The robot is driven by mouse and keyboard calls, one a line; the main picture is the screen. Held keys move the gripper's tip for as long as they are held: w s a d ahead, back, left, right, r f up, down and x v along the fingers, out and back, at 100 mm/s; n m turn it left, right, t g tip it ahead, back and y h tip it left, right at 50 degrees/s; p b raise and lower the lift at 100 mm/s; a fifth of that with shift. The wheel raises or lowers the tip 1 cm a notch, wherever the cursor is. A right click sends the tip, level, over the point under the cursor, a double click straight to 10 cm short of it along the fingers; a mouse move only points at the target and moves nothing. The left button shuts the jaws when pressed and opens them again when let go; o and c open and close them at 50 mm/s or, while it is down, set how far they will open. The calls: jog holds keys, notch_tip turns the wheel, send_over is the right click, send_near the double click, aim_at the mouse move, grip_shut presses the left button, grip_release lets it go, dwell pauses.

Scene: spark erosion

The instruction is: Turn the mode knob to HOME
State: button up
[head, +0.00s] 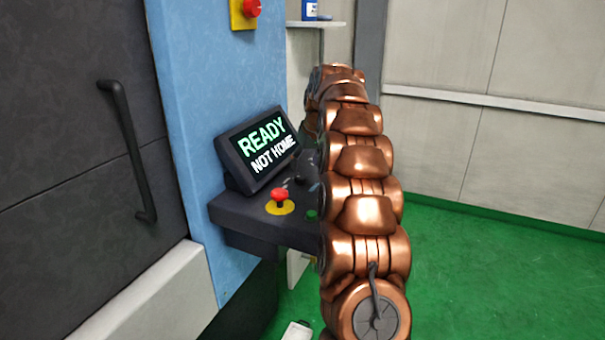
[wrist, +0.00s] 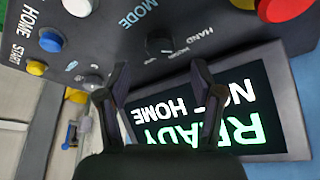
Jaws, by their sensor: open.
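The mode knob (wrist: 160,46) is a small black knob on the dark control panel (wrist: 120,35), near the printed words MODE and HAND, in the wrist view. Its pointer setting is too small to read surely. My gripper (wrist: 160,72) is open, its two dark fingers apart, with the knob showing between and just beyond the tips; I see no contact. The screen (wrist: 205,105) reads READY, NOT HOME, and the screen in the head view (head: 265,148) shows the same words. My copper arm hides the gripper in the head view.
A red mushroom button (head: 279,194) on a yellow base stands on the panel. A blue button (wrist: 51,39) by HOME and a yellow button (wrist: 36,68) by START are also on it. A dark door handle (head: 127,150) is at left. Green floor (head: 480,270) is clear at right.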

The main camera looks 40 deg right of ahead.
aim_at(301, 176)
jog(key=shift+p+x, duration=0.8)
jog(key=shift+x, duration=2.05)
jog(key=shift+c, duration=0.2)
jog(key=c, duration=1)
jog(key=shift+d, duration=0.15)
jog(key=shift+c, duration=0.5)
